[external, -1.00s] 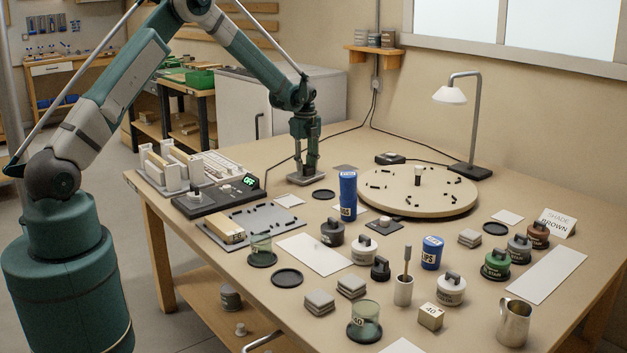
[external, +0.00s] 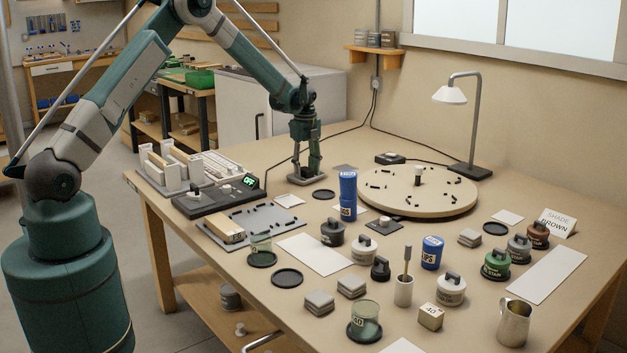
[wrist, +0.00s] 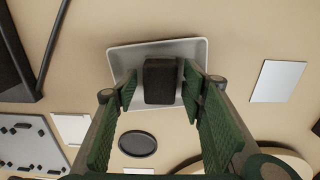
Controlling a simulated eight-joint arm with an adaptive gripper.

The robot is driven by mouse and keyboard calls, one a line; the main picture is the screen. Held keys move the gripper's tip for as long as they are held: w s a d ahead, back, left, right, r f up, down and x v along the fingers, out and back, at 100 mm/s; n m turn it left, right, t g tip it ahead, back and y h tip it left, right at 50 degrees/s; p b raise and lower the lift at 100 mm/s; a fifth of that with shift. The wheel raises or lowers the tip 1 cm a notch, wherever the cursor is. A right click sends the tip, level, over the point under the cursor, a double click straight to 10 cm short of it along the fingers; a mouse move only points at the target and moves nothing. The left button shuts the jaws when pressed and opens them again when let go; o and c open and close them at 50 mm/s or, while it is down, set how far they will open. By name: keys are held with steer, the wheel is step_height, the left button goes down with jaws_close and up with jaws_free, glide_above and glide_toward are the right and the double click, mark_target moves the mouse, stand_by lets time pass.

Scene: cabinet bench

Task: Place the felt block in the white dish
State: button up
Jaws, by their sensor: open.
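The white dish (external: 306,181) sits on the table near the far edge, below my gripper. In the wrist view the dish (wrist: 128,58) is a shallow, light tray with rounded corners. The dark felt block (wrist: 160,82) lies inside its outline, near the middle, and appears to rest in it. My gripper (wrist: 160,92) is open, with one green finger pad on each side of the block. In the external view my gripper (external: 308,172) is low over the dish and hides the block.
A black disc (wrist: 138,143) and a white card (wrist: 277,82) lie near the dish. The round turntable (external: 417,195) and a blue canister (external: 348,190) stand to the right. The control box (external: 215,197) is to the left. Many containers crowd the front.

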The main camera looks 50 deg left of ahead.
mark_target(306, 169)
steer(key=shift+r, duration=0.1)
step_height(306, 169, up, 12)
steer(key=p, duration=0.2)
stand_by(0.5)
stand_by(0.5)
steer(key=shift+r, duration=0.15)
steer(key=s+d+r+n+t, duration=0.1)
steer(key=s+d+r+n, duration=0.2)
steer(key=s+d+r, duration=0.35)
steer(key=s+d+r+n+t, duration=0.1)
steer(key=s+d+r+n, duration=0.2)
steer(key=s+r, duration=0.65)
steer(key=s+d+r+n+t, duration=0.1)
steer(key=s+d+r+n, duration=0.1)
steer(key=s+d+r, duration=0.4)
steer(key=s+d+r+n+t, duration=0.1)
steer(key=s+d+r+n, duration=0.15)
steer(key=s, duration=0.65)
steer(key=s+d+r+n+t, duration=0.1)
steer(key=s+d+r+n, duration=0.15)
steer(key=s, duration=0.65)
steer(key=s+d+f+n+t, duration=0.1)
steer(key=s+f+n, duration=0.1)
steer(key=s, duration=0.5)
steer(key=s+d+f+n+t, duration=0.1)
steer(key=s+f+n, duration=0.2)
steer(key=s, duration=0.3)
steer(key=shift+s+d, duration=0.25)
steer(key=shift+s, duration=0.1)
